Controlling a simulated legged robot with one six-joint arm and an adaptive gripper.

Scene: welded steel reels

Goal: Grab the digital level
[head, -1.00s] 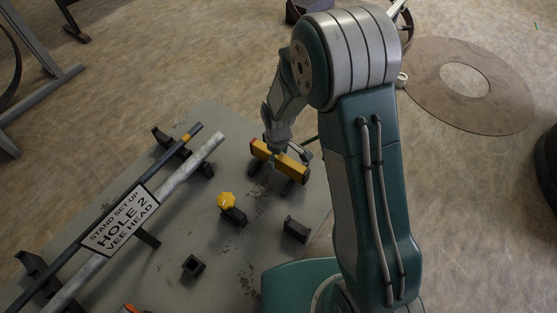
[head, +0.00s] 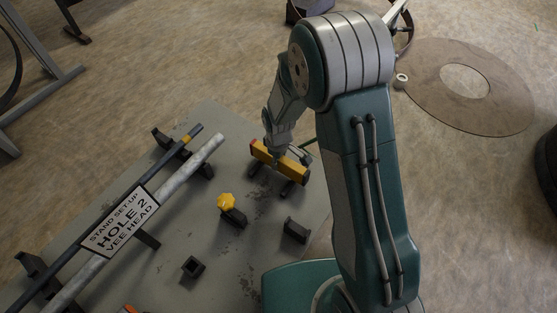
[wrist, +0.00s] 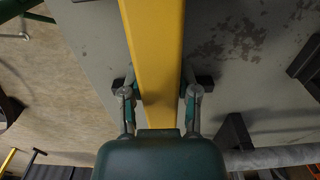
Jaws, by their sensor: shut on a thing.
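The digital level is a long yellow bar (head: 291,168) near the far right edge of the grey table, lying across dark supports. It also shows in the wrist view (wrist: 153,55), running up the middle of the picture. My gripper (head: 275,160) is over the middle of the level, with its fingers down at its sides. In the wrist view my gripper (wrist: 160,98) has one finger on each side of the yellow bar, closed against it. Whether the level is lifted off its supports I cannot tell.
The grey table (head: 215,125) holds a yellow knob (head: 226,201), small dark blocks (head: 295,230) and two long bars with a sign (head: 120,222) at left. A flat ring (head: 430,85) lies on the floor at right.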

